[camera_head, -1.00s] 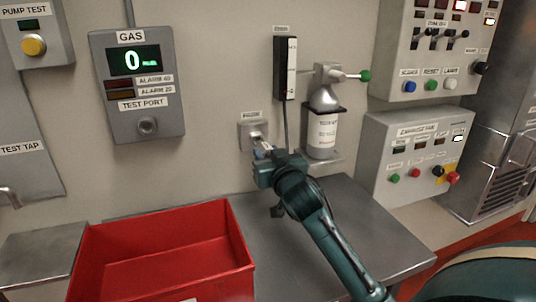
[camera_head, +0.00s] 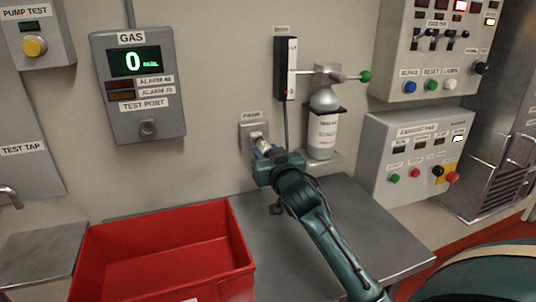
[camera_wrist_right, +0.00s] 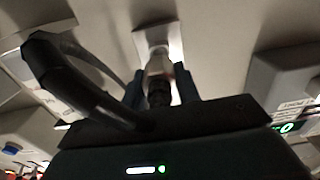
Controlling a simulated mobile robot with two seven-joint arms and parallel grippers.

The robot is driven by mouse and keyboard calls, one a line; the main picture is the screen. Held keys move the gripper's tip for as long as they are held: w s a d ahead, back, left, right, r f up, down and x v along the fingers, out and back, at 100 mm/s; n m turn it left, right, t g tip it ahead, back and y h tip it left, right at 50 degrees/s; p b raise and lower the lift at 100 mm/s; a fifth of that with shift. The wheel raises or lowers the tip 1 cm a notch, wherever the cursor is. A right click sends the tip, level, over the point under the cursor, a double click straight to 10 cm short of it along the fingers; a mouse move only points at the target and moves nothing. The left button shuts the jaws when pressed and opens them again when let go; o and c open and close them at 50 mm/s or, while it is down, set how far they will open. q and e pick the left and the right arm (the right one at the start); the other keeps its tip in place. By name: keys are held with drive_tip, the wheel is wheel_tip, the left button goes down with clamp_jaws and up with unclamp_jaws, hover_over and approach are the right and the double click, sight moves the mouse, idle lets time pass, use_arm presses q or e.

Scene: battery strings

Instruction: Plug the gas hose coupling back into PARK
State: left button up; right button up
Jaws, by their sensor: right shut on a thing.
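The PARK socket (camera_head: 254,132) is a small grey wall plate under its label, left of the gas bottle. My right gripper (camera_head: 264,150) is just in front of it, shut on the gas hose coupling. In the right wrist view the coupling (camera_wrist_right: 158,82) is a pale and dark cylinder between the two fingers (camera_wrist_right: 160,88), pointing at the light wall plate (camera_wrist_right: 158,38). Its front end is at or very near the plate; I cannot tell whether it is seated. A dark hose (camera_wrist_right: 75,80) curves at the left of that view. My left gripper is not in view.
The GAS panel (camera_head: 137,85) with its TEST PORT (camera_head: 148,128) is on the wall to the left. A gas bottle (camera_head: 323,130) stands right of the socket. A red crate (camera_head: 165,222) is at the front left. The grey bench (camera_head: 370,225) has free room on the right.

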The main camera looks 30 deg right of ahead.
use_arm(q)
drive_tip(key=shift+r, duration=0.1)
use_arm(e)
drive_tip(key=shift+x, duration=1.25)
drive_tip(key=o, duration=1.3)
drive_tip(key=shift+w, duration=0.1)
drive_tip(key=shift+c, duration=0.2)
drive_tip(key=v, duration=0.2)
drive_tip(key=shift+s+a+f, duration=0.1)
drive_tip(key=shift+s+f, duration=0.05)
drive_tip(key=shift+s, duration=0.2)
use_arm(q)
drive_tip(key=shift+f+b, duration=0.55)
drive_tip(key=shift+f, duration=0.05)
use_arm(e)
drive_tip(key=v, duration=1)
drive_tip(key=shift+s, duration=0.3)
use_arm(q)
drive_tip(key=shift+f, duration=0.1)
